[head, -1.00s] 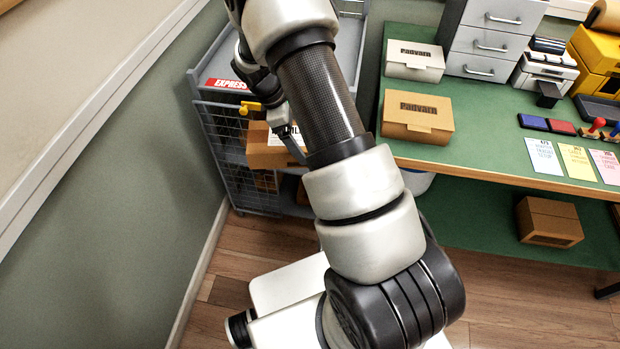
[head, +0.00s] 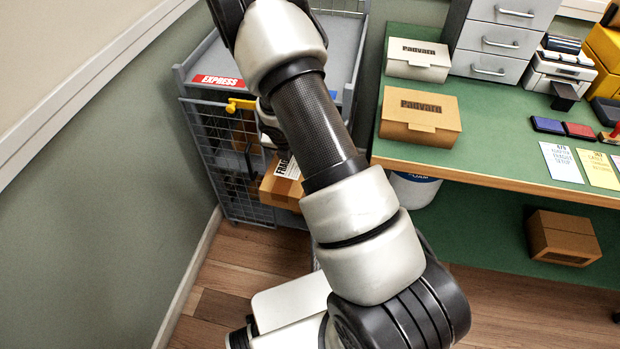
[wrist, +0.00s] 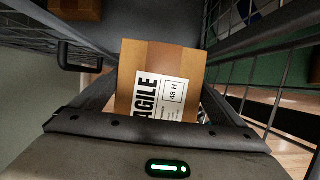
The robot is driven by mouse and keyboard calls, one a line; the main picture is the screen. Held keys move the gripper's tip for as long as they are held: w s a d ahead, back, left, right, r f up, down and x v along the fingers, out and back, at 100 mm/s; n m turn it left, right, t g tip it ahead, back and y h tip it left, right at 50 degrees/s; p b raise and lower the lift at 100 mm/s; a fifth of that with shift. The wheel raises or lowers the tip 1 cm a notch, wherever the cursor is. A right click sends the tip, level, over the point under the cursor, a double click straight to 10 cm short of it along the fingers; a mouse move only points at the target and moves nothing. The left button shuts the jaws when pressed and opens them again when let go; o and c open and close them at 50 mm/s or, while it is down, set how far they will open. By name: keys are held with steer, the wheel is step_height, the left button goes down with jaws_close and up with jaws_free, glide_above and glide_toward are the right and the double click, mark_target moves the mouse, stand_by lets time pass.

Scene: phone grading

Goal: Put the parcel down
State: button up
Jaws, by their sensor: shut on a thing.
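The parcel is a brown cardboard box with a white "FRAGILE" label. It shows in the head view (head: 272,188) in front of the cage trolley's open side, partly hidden by my arm. In the wrist view the parcel (wrist: 187,62) sits between the dark fingers of my gripper (wrist: 160,100), which is shut on it. The label faces the wrist camera. In the head view my arm hides most of the gripper. I cannot tell whether the parcel touches a shelf.
The wire cage trolley (head: 205,150) has a grey top with a red "EXPRESS" sign (head: 218,81). Another brown box (wrist: 75,8) is inside it. The green bench (head: 480,140) at right carries a white box (head: 418,61) and a brown box (head: 420,118). Wooden floor (head: 225,270) is open in front.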

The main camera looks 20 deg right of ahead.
steer(key=shift+w+d+f, duration=0.1)
steer(key=shift+d+f, duration=0.15)
steer(key=shift+d, duration=0.15)
steer(key=shift+d+f, duration=0.1)
steer(key=shift+f, duration=0.25)
step_height(320, 180, down, 13)
steer(key=b, duration=0.4)
steer(key=w+d, duration=0.2)
steer(key=w, duration=0.1)
steer(key=w+d+b, duration=0.1)
steer(key=w+d, duration=0.2)
steer(key=w, duration=0.1)
steer(key=w+d, duration=0.2)
steer(key=w, duration=0.2)
steer(key=shift+d+b, duration=0.2)
steer(key=shift+b, duration=0.15)
steer(key=shift+a+f, duration=0.1)
steer(key=shift+f, duration=0.5)
